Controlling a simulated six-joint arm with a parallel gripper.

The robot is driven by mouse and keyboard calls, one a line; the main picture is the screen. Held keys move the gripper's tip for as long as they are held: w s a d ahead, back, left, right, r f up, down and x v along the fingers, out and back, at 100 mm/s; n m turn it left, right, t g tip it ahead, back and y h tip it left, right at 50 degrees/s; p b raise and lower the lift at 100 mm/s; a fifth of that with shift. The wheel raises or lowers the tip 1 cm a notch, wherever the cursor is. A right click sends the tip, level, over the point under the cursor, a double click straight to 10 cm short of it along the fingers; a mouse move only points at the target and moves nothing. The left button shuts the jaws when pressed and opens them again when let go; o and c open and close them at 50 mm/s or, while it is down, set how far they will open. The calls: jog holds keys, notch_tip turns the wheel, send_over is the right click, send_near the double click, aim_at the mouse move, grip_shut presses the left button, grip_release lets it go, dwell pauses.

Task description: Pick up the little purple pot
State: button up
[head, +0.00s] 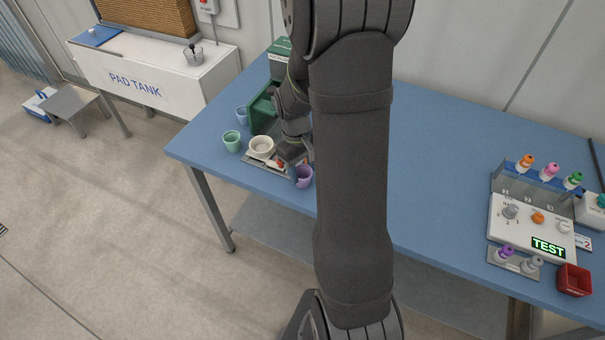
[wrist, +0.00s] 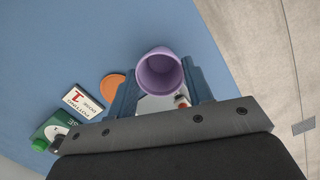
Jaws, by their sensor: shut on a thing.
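The little purple pot (head: 304,177) is near the front edge of the blue table in the head view, right of a cream pot. In the wrist view the purple pot (wrist: 160,74) is held between the two blue-grey fingers, its open mouth facing the camera. My gripper (head: 295,172) is shut on the pot. The fingers grip it from both sides. I cannot tell whether the pot's base touches the surface below. My arm hides part of the table behind it.
A cream pot (head: 261,147) stands on a grey tray, with a green pot (head: 232,141) and a blue pot (head: 242,115) at left. A green dispenser (head: 264,110) stands behind. A test panel (head: 530,222) with coloured bottles is far right. The table middle is clear.

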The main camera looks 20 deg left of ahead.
jog(key=shift+r, duration=0.1)
jog(key=shift+r, duration=0.5)
notch_tip(320, 180, up, 2)
jog(key=shift+r, duration=0.25)
jog(key=d+r, duration=0.7)
jog(key=d, duration=0.4)
send_over(262, 149)
notch_tip(262, 149, down, 4)
jog(key=shift+a+f, duration=0.15)
jog(key=shift+f, duration=2.15)
jog(key=shift+f, duration=0.1)
